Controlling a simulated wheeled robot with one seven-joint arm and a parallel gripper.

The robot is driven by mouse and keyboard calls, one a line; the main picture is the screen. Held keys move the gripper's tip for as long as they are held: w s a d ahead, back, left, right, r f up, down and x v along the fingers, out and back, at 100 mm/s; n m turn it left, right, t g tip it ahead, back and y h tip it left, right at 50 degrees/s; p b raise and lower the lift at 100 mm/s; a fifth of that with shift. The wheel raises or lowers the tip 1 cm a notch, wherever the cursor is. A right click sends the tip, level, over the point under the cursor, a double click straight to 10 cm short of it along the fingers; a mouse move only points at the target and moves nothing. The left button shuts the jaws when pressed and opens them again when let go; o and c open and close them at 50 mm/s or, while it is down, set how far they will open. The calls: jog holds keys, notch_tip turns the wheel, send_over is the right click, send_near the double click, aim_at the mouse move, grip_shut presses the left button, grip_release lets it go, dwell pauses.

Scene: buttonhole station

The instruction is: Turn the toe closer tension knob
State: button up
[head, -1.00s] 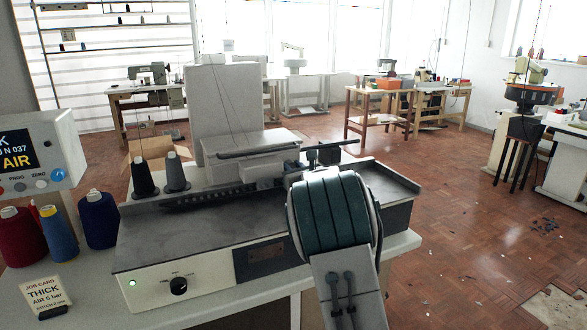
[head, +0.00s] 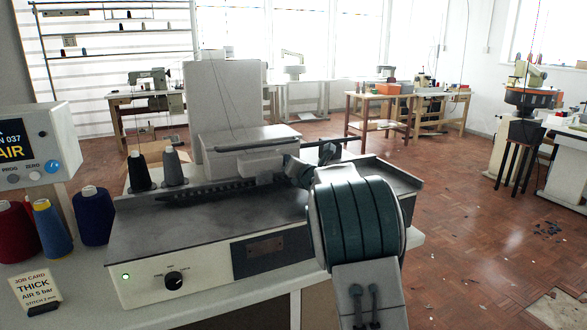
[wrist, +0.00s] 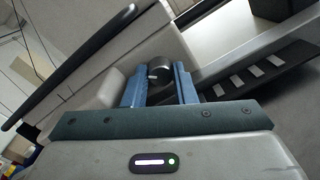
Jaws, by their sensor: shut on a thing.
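The knob (wrist: 160,78) is a small dark round knob with a white mark. It sits between the two blue fingers of my gripper (wrist: 159,86) in the wrist view, and the fingers are shut on it. In the head view my gripper (head: 297,170) is at the right rear of the grey-topped machine (head: 190,220), partly behind my arm. The knob cannot be made out there. A separate black dial (head: 174,283) is on the machine's front panel, next to a green light.
A long dark bar (head: 270,145) crosses above the machine near my gripper. Thread cones (head: 138,172) stand at its left rear. Coloured spools (head: 92,217), a job card (head: 34,288) and a display box (head: 35,145) are at the left. Open floor lies to the right.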

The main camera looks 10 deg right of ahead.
jog(key=m, duration=0.5)
jog(key=shift+d, duration=0.1)
jog(key=shift+m+y+p, duration=0.3)
jog(key=shift+m, duration=2.1)
jog(key=shift+f, duration=0.1)
jog(key=o, duration=0.7)
